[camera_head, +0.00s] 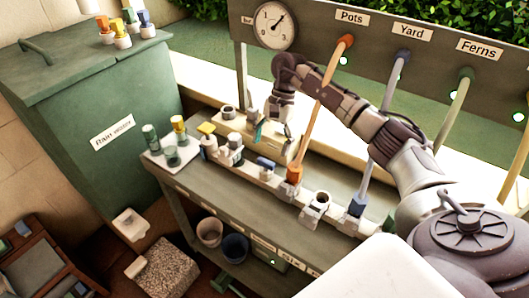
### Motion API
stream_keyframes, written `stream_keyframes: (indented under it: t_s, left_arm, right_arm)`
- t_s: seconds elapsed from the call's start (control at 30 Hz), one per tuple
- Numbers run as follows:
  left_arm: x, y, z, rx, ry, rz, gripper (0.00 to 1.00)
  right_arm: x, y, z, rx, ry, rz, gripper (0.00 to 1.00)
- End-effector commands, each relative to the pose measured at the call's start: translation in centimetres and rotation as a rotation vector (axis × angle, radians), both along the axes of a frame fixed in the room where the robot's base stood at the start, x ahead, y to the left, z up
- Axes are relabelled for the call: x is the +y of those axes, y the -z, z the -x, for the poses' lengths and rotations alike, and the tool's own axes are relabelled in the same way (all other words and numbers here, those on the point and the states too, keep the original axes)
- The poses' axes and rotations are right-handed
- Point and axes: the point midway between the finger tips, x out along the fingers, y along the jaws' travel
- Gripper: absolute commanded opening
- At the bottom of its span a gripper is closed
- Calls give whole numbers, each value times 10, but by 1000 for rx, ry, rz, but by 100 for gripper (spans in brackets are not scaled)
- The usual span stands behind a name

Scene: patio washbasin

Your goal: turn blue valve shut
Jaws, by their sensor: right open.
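The blue valve (266,163) sits on the pale manifold along the bench, between the yellow-handled valve (206,130) and the orange hose fitting (294,174). Its blue handle shows as a short bar on top; whether it is open or closed I cannot tell. My right arm reaches in from the right, passing behind the orange hose. My right gripper (272,136) points down, open, above and behind the blue valve, apart from it as far as I can see. Its fingertips are small and partly unclear. My left gripper is not in view.
Orange, blue and green hoses (458,108) hang from the labelled panel (400,52), which bears a gauge (275,24). A white tray (160,158) with several fittings lies at the bench's left end. A green water tank (95,110) stands left; pots (209,232) are below.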

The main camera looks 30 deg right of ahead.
Motion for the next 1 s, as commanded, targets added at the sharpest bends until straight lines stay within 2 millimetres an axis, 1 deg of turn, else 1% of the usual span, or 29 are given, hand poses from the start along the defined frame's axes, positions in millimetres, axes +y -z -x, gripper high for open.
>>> stream_keyframes:
  t_s: [0.03, 0.1, 0.23, 0.37, 0.53, 0.63, 0.87, 0.9, 1.0]
  left_arm:
    - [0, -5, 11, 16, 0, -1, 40]
    - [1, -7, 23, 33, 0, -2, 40]
    - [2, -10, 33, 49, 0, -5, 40]
    - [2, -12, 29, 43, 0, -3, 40]
    - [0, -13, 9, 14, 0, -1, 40]
    - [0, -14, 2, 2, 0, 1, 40]
    - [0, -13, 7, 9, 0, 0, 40]
    - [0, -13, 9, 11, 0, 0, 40]
    - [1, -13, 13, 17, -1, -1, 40]
  right_arm:
    - [4, 6, 2, 4, -1, -2, 83]
    - [8, 17, 4, 2, -1, -1, 83]
    - [14, 31, 5, 1, 0, -3, 83]
    - [16, 39, 6, 0, 1, -1, 83]
    - [17, 42, 6, -3, 1, -1, 83]
    - [17, 42, 6, -2, 1, -1, 83]
    - [17, 41, 6, -1, 1, -2, 45]
    - [17, 41, 6, -1, 1, -2, 38]
    - [17, 41, 6, -2, 1, -2, 23]
